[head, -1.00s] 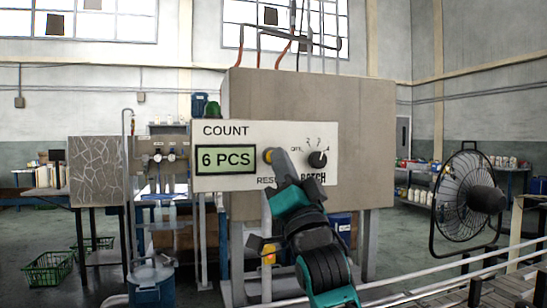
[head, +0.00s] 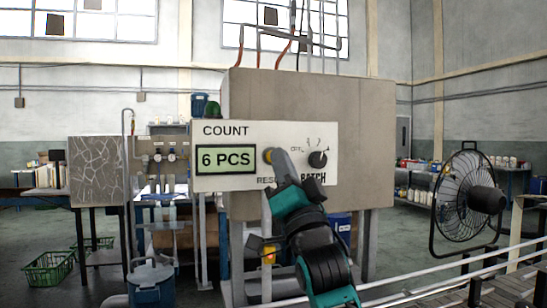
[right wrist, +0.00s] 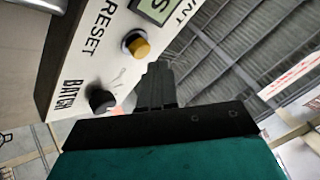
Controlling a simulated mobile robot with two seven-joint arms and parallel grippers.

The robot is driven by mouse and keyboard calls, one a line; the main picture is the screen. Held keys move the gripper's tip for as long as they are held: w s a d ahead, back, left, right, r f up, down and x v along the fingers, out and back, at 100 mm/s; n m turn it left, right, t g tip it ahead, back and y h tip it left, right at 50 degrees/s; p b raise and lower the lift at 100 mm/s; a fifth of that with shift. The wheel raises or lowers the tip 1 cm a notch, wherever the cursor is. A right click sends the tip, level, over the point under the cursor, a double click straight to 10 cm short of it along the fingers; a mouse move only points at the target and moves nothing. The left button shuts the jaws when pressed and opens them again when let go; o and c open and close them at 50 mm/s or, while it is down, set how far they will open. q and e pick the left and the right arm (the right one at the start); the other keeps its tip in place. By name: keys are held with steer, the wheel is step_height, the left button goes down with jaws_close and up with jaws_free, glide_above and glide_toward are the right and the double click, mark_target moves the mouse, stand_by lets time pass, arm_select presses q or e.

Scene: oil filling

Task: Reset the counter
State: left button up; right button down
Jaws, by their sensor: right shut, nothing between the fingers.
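The counter panel (head: 225,131) is a white board on a large grey-brown box. Its display (head: 225,159) reads "6 PCS". A yellow reset button (head: 267,155) sits right of the display, above the partly hidden "RESET" label; it also shows in the right wrist view (right wrist: 139,47). A black batch knob (head: 317,159) is to its right. My right gripper (head: 277,153) is shut and empty, its tip beside the button in the head view. In the right wrist view the shut fingers (right wrist: 157,78) point toward the panel between button and knob; contact cannot be told. My left gripper is not in view.
Metal rails (head: 420,277) run across the lower right. A black fan (head: 467,197) stands at the right. A blue drum (head: 151,281) and a green basket (head: 48,269) are at the lower left. Cables rise from the box top.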

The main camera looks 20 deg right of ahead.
steer(key=shift+w, duration=0.15)
stand_by(0.4)
steer(key=shift+w, duration=0.3)
steer(key=shift+w, duration=0.5)
stand_by(0.7)
steer(key=shift+s+p, duration=0.1)
steer(key=shift+p, duration=0.2)
steer(key=shift+s, duration=0.8)
steer(key=shift+s, duration=0.1)
steer(key=shift+s+d+p, duration=0.1)
steer(key=shift+s+p, duration=0.55)
steer(key=shift+s, duration=1.75)
